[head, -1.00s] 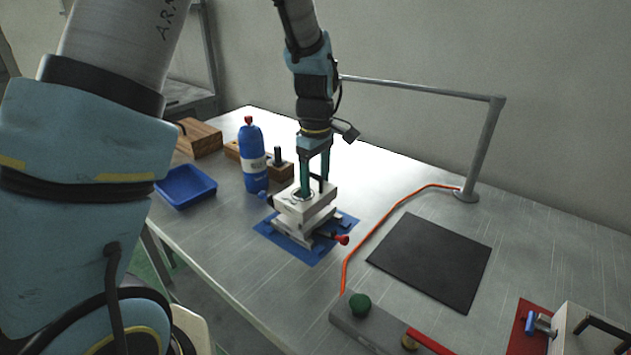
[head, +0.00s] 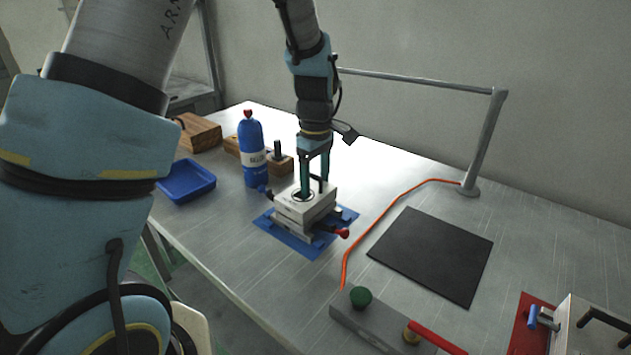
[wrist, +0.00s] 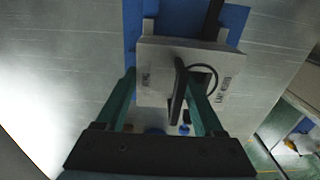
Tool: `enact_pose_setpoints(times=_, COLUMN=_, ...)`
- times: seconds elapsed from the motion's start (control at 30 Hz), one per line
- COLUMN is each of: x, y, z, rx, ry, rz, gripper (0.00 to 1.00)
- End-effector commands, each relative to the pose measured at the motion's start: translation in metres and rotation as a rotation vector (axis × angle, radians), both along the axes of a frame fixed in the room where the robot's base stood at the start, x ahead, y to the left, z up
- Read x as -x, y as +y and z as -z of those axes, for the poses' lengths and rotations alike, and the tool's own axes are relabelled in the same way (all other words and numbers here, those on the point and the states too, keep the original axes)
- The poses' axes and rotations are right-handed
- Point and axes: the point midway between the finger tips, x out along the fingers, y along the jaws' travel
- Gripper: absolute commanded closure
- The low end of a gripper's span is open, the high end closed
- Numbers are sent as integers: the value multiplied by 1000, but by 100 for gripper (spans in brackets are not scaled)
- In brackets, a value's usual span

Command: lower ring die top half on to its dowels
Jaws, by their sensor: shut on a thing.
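The ring die top half (head: 306,203) is a pale grey square block with a round ring mark and a black handle on top. It sits over the lower die half (head: 293,228), roughly square with it; I cannot tell if a thin gap is left. The dowels are hidden between the halves. My gripper (head: 314,190) points down from above, its green fingers at the top half's upper face, shut on it; the exact grip is unclear. In the wrist view the top half (wrist: 155,88) lies below the fingers, with the black handle (wrist: 178,90) between them.
The die stands on a blue mat (head: 275,236). A blue bottle (head: 252,150), wooden blocks (head: 284,166) and a blue tray (head: 186,182) stand to the left. A red-knobbed clamp (head: 342,233) juts out right. A black mat (head: 435,255) and orange hose (head: 385,219) lie farther right.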

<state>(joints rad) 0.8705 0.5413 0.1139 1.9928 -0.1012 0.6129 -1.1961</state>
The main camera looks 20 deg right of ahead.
Motion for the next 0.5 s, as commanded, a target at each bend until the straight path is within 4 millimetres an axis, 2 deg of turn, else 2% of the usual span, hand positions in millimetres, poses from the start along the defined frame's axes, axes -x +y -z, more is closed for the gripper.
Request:
enact_pose_setpoints(times=0.17, x=0, y=0, z=4, rx=1, ry=0, rz=0, gripper=100)
enact_pose_setpoints(times=0.2, x=0, y=0, z=4, rx=1, ry=0, rz=0, gripper=29)
enact_pose_setpoints(times=0.47, x=0, y=0, z=4, rx=1, ry=0, rz=0, gripper=0)
enact_pose_setpoints(times=0.5, x=0, y=0, z=4, rx=1, ry=0, rz=0, gripper=0)
